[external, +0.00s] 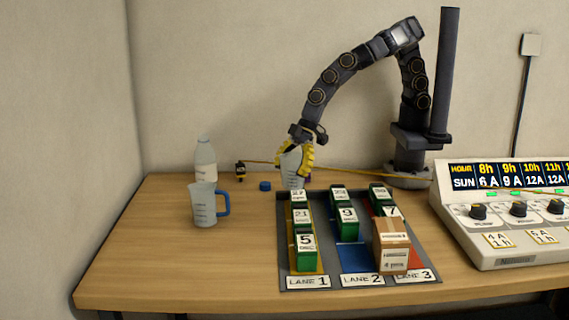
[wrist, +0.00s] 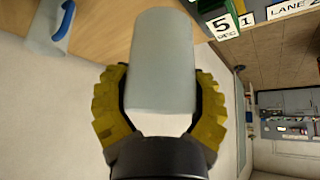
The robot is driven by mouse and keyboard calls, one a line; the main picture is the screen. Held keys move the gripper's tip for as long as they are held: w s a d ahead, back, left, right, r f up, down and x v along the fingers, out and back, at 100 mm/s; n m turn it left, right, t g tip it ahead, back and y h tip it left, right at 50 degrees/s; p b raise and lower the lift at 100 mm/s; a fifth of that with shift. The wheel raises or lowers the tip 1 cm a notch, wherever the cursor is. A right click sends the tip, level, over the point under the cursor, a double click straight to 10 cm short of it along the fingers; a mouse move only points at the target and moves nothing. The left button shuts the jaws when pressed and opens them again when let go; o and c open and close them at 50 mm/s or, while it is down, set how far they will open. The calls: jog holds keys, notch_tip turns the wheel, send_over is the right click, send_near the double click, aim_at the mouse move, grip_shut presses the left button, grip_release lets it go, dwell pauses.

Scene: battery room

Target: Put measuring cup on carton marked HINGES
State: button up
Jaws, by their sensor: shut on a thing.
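The measuring cup (external: 204,206) is pale and translucent with a blue handle and stands upright on the table at the left. It also shows at the top left of the wrist view (wrist: 42,32). A small brown carton (external: 391,247) with white labels sits in lane 3; its print is too small to read. My gripper (external: 295,160) is behind the lane tray, well to the right of the cup. Its yellow fingers are shut around a pale grey cylinder (wrist: 160,60), not the cup. I cannot tell whether the cylinder touches the table.
A clear bottle (external: 205,158) stands behind the cup. A blue cap (external: 265,185) and a small dark object (external: 240,171) lie nearby. Dated green boxes (external: 306,255) fill parts of the grey lane tray (external: 332,284). A control console (external: 515,240) is at right. The front-left table is clear.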

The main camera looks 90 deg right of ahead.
jog(key=shift+s, duration=0.1)
jog(key=s+a+r+n+g+y, duration=0.2)
jog(key=s+a+n+g, duration=0.2)
jog(key=s+a+n, duration=0.55)
jog(key=n+g+h, duration=0.1)
jog(key=n+g, duration=0.3)
jog(key=n, duration=0.2)
send_over(396, 231)
jog(key=shift+m, duration=0.25)
jog(key=shift+f, duration=2.8)
jog(key=shift+f, duration=0.1)
jog(key=o, duration=1.1)
jog(key=shift+o, duration=0.2)
jog(key=v, duration=1.2)
jog(key=shift+a, duration=0.1)
